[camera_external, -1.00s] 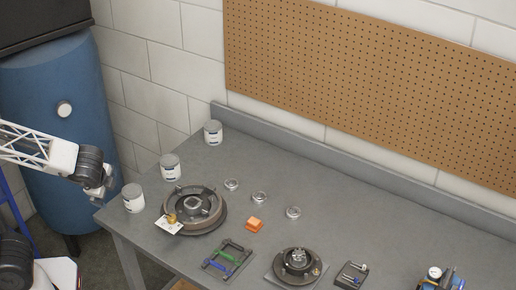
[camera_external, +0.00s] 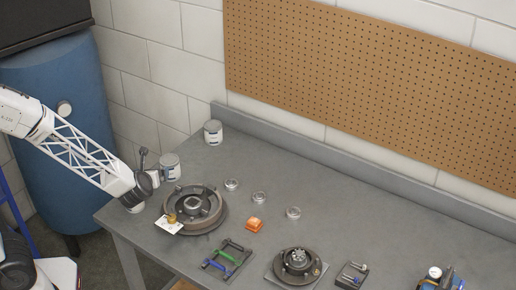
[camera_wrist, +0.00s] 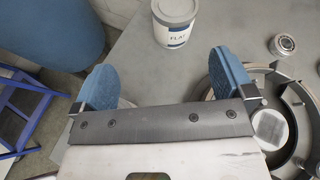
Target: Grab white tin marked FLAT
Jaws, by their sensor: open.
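The white tin marked FLAT (camera_wrist: 176,24) stands upright at the top of the wrist view, with a blue band on its label. It appears to be the middle of three white tins in the external view (camera_external: 170,168), where the label is too small to read. My gripper (camera_wrist: 164,78) is open, its two blue fingers apart, with the tin beyond the fingertips and not between them. In the external view my gripper (camera_external: 148,180) is just left of that tin, over the table's left end. It mostly hides a nearer white tin (camera_external: 134,208).
Another white tin (camera_external: 213,133) stands at the back. A large brake drum (camera_external: 218,212) sits close to the right, with a white card at its edge. Small round bearings (camera_external: 259,197), an orange block (camera_external: 255,224) and other parts lie farther right. The table's left edge is close.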

